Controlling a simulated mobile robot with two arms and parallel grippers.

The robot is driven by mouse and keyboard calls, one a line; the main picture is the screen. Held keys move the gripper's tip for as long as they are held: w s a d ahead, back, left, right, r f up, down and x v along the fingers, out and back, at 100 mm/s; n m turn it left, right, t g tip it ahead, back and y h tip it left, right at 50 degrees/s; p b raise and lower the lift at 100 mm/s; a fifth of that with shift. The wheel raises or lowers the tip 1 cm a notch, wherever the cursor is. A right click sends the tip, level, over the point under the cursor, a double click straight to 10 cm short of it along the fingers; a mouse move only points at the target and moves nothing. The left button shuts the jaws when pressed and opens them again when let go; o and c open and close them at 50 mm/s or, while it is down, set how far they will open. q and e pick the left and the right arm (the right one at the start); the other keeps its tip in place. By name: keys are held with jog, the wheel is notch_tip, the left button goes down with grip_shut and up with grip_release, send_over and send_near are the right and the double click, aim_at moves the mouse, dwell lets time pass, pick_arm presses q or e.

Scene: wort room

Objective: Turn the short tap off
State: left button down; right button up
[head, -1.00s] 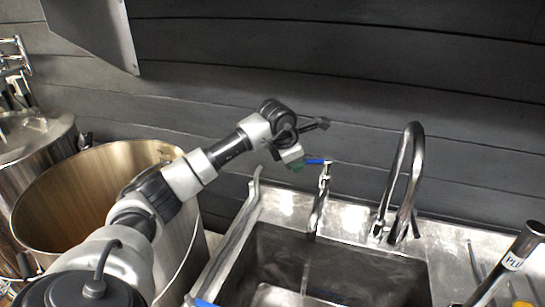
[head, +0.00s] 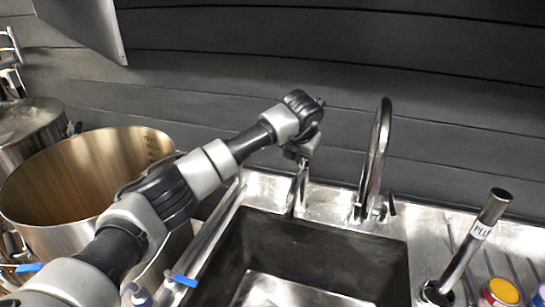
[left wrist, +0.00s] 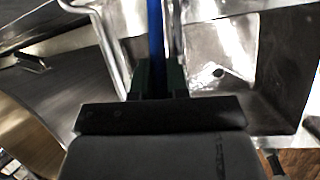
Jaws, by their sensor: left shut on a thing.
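The short tap (head: 297,193) is a thin chrome tap at the back edge of the sink, left of a taller tap. My left gripper (head: 303,148) is at its top and hides its lever in the head view. In the left wrist view the blue lever (left wrist: 155,30) runs between the dark green fingers of my left gripper (left wrist: 157,78), which is shut on it. My right gripper is in neither view.
The tall curved tap (head: 378,150) stands close to the right. The steel sink (head: 235,240) lies below. A large open pot (head: 60,195) is at the left. A tube (head: 482,230) and jars (head: 500,291) stand at the right. The dark wall is behind.

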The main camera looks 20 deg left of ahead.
pick_arm(q)
jog(key=shift+d+n, duration=0.45)
jog(key=shift+n, duration=0.05)
jog(key=c, duration=1.1)
grip_release()
jog(key=b+v, duration=0.1)
jog(key=v, duration=0.4)
jog(key=b+v, duration=0.2)
jog(key=v, duration=0.3)
jog(key=shift+d+r, duration=0.25)
jog(key=shift+r, duration=0.15)
